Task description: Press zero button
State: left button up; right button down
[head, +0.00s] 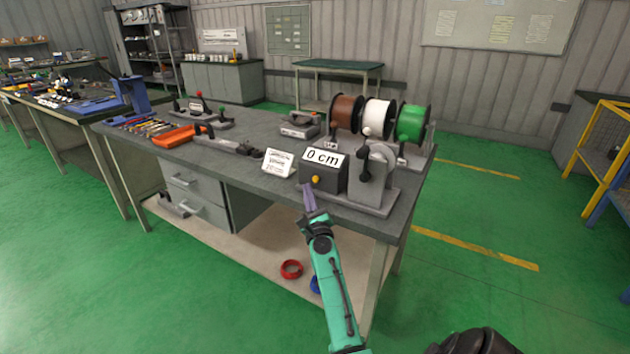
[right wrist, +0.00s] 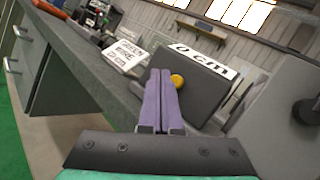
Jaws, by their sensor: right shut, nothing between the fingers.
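The zero button is a small yellow knob (head: 315,179) on the front of a dark grey counter box (head: 327,182) with a "0 cm" display. In the right wrist view the yellow button (right wrist: 178,81) shows just right of my fingertips, on the box face (right wrist: 205,88). My right gripper (head: 308,190) is shut and empty, its purple fingers pointing up at the box, just below and left of the button. In the right wrist view the gripper (right wrist: 160,75) partly overlaps the box. I cannot tell whether the tips touch it. My left gripper is not in view.
A white sign (head: 278,163) stands left of the box. A grey crank unit (head: 372,180) stands right of it, with brown, white and green spools (head: 378,115) behind. Tools lie on the bench (head: 240,178) at left. Red (head: 291,269) and blue rings lie on the lower shelf.

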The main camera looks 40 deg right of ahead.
jog(key=a, duration=0.2)
jog(key=s+a, duration=0.1)
jog(key=shift+a, duration=0.35)
dwell(0.5)
